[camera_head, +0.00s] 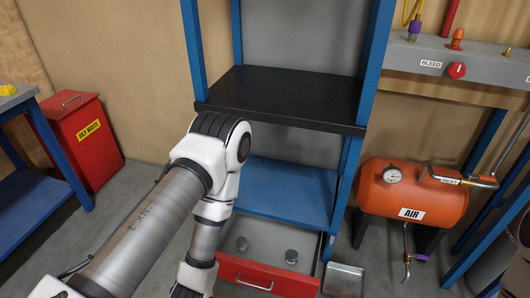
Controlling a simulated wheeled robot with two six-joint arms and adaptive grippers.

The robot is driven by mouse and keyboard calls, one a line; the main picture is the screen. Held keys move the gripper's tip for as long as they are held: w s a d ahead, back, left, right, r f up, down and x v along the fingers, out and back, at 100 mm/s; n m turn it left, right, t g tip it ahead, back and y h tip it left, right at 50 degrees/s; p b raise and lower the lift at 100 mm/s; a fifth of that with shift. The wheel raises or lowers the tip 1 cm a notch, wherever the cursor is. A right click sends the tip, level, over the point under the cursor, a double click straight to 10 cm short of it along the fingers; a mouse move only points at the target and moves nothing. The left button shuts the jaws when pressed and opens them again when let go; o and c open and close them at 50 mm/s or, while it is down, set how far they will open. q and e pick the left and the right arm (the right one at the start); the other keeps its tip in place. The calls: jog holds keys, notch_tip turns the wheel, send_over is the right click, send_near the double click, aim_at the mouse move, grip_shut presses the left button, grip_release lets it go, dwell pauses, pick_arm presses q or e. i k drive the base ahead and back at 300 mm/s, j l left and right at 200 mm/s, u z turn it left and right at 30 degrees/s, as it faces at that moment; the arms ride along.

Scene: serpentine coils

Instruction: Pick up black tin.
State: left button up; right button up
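My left arm comes in from the lower left, bends at the elbow and reaches down beside the drawer's left side. It hides part of the drawer's left end. My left gripper lies beyond the bottom edge of the picture. My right arm and gripper do not show.
A blue-framed rack with a black shelf (280,97) and a blue shelf (288,190) stands above the drawer. A grey metal box (343,280) is right of the drawer. An orange air tank (412,195) stands farther right. A red waste bin (84,142) stands left.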

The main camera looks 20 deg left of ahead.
aim_at(292, 255)
jog(key=u, duration=1)
jog(key=k+l+z, duration=0.25)
jog(key=k+l, duration=0.4)
